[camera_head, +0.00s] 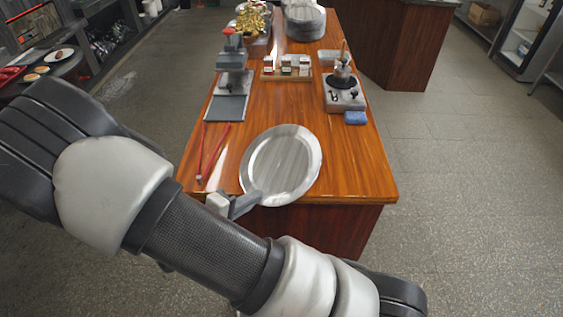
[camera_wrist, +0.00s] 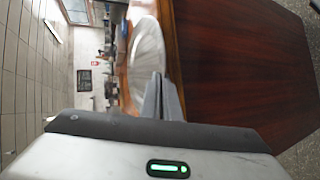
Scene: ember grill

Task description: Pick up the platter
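The platter (camera_head: 283,160) is a round silver-grey dish at the near end of the wooden counter, its near rim reaching the counter's front edge. My gripper (camera_head: 246,202) is at the platter's near left rim, low by the counter edge. In the wrist view the platter (camera_wrist: 147,50) stands up the middle of the picture, and the grey fingers (camera_wrist: 163,98) meet or overlap its lower end. The fingers look close together there. I cannot tell whether they grip the rim, or whether the platter is lifted off the counter.
Red tongs (camera_head: 212,155) lie left of the platter on the counter (camera_head: 350,170). A grey press-like device (camera_head: 231,85), a spice rack (camera_head: 287,68), a metal holder (camera_head: 344,95) and a blue sponge (camera_head: 356,118) stand farther back. The counter right of the platter is clear.

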